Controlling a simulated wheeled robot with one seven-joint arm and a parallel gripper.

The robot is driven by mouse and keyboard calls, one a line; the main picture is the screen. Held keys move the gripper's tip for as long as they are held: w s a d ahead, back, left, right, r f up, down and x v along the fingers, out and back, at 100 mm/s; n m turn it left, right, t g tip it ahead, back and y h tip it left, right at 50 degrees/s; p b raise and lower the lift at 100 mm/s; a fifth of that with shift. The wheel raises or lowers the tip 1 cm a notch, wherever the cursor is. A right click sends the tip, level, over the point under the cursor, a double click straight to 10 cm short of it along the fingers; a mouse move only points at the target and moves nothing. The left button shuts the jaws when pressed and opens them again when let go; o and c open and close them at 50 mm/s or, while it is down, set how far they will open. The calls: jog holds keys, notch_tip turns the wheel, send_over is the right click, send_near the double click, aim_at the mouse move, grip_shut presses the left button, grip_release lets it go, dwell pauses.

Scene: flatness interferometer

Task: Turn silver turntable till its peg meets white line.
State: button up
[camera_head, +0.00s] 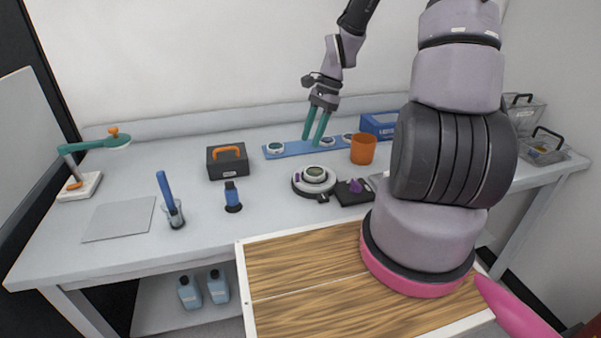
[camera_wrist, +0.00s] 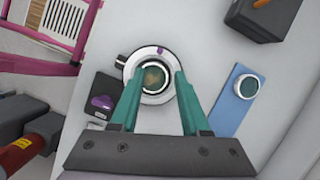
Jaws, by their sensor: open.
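The silver turntable (camera_head: 314,188) stands on the bench as a round disc with a dark-rimmed, glassy round piece (camera_head: 315,173) at its centre. In the wrist view the turntable (camera_wrist: 151,98) is seen from above, with a small purple mark (camera_wrist: 161,50) on its ring and a dark tab (camera_wrist: 120,61) at its left edge. I cannot tell which part is the peg, and I cannot make out a white line. My gripper (camera_head: 311,143) is open and empty, its green fingers pointing down above the bench. In the wrist view its fingertips (camera_wrist: 158,73) overlap the turntable on either side of the centre piece.
A black block with a purple knob (camera_head: 355,186) sits close beside the turntable. An orange cup (camera_head: 363,149) and a blue strip (camera_head: 290,149) with round pieces lie behind.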

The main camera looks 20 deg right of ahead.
aim_at(299, 171)
jog(key=x, duration=1.1)
jog(key=shift+a+f, duration=0.15)
jog(key=shift+f, duration=0.15)
grip_shut()
